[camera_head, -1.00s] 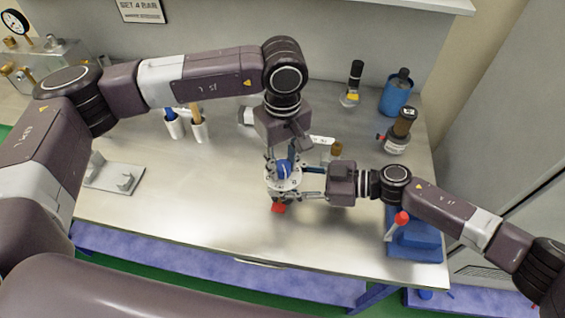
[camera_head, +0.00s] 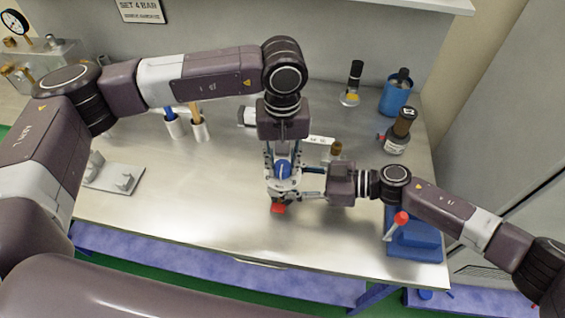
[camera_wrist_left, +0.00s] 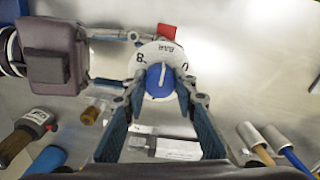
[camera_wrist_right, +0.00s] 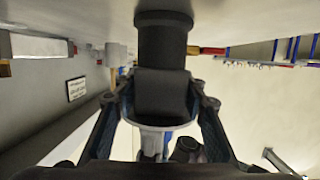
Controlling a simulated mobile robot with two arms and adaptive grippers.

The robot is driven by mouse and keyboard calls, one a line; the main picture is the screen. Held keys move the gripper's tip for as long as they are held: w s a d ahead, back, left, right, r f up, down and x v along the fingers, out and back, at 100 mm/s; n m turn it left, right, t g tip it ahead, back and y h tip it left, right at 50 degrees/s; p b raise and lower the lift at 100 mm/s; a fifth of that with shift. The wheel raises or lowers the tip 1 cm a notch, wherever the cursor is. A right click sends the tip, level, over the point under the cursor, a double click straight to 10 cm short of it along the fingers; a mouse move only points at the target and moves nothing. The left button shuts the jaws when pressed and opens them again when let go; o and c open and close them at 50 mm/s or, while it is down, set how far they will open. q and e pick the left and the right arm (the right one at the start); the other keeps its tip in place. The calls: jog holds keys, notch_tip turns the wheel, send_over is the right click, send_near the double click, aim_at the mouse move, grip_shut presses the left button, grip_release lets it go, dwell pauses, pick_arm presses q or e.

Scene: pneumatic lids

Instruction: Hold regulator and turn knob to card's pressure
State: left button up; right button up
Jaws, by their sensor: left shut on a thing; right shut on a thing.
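The regulator has a white dial (camera_wrist_left: 146,50) and a blue knob (camera_wrist_left: 158,80) with a white line; in the head view the knob (camera_head: 284,170) faces up. My left gripper (camera_wrist_left: 160,86) is shut on the knob from above. The line runs roughly up and down in the left wrist view. "BAR", "8" and "0" show, but the lower numbers are hidden. My right gripper (camera_wrist_right: 162,97) is shut on the dark regulator body (camera_wrist_right: 161,48) from the right side, above the table. The card (camera_head: 140,11) on the back wall reads "SET 4 BAR".
A red-tipped fitting (camera_head: 278,208) sticks out toward the front. A blue block with a red-knobbed lever (camera_head: 413,235) stands at the right front.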

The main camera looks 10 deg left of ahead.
aim_at(283, 165)
pick_arm(q)
jog(key=shift+s, duration=0.1)
pick_arm(e)
jog(key=shift+s+d+f, duration=0.1)
jog(key=shift+d+f, duration=0.05)
jog(key=shift+f, duration=0.3)
pick_arm(q)
jog(key=o, duration=1.2)
jog(key=shift+c, duration=0.2)
notch_tip(283, 165, up, 12)
pick_arm(e)
jog(key=o, duration=1.2)
jog(key=shift+r, duration=0.3)
jog(key=shift+o, duration=0.2)
